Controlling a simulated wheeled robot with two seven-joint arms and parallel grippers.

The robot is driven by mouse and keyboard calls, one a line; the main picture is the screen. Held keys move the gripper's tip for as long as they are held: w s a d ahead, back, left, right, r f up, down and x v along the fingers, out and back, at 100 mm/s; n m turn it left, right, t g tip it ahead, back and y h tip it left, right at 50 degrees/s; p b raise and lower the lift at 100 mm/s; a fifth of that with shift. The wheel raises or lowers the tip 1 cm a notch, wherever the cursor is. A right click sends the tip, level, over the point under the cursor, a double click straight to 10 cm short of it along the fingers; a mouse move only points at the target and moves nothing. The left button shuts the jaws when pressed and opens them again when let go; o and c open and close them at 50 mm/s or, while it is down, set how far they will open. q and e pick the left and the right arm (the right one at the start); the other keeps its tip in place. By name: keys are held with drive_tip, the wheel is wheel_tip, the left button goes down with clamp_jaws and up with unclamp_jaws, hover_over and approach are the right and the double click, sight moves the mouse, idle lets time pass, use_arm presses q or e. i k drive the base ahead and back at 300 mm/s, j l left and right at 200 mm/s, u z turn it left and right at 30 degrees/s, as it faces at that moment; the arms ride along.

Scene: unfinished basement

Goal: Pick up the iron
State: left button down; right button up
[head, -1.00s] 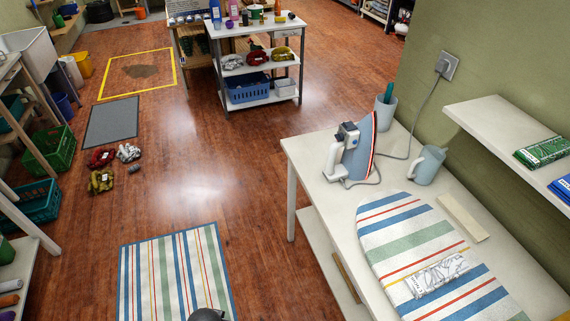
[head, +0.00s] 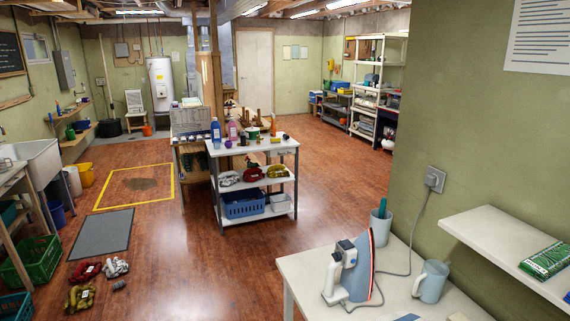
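The iron (head: 353,268) stands upright on its heel on the white table (head: 301,273) at the lower right. It has a light blue and white body, a white handle on its left side and a reddish edge along its soleplate. Its grey cord (head: 411,240) runs to a plug in the wall outlet (head: 435,180). The striped ironing board shows only as a sliver at the bottom edge. Neither of my grippers is in view.
On the table, a grey-blue mug (head: 431,282) stands right of the iron and a cup (head: 381,226) holding a teal item stands behind it. A white wall shelf (head: 497,238) juts out at right. A white cart (head: 254,147) stands farther back.

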sight(357, 279)
drive_tip(key=k+z, duration=0.2)
drive_tip(key=z, duration=1.15)
drive_tip(key=i+j+z, duration=0.1)
drive_tip(key=j, duration=0.3)
drive_tip(key=i+j+z, duration=0.1)
drive_tip(key=j, duration=0.3)
drive_tip(key=i+j+z, duration=0.15)
drive_tip(key=j, duration=0.3)
drive_tip(key=i+j+z, duration=0.1)
drive_tip(key=j, duration=0.35)
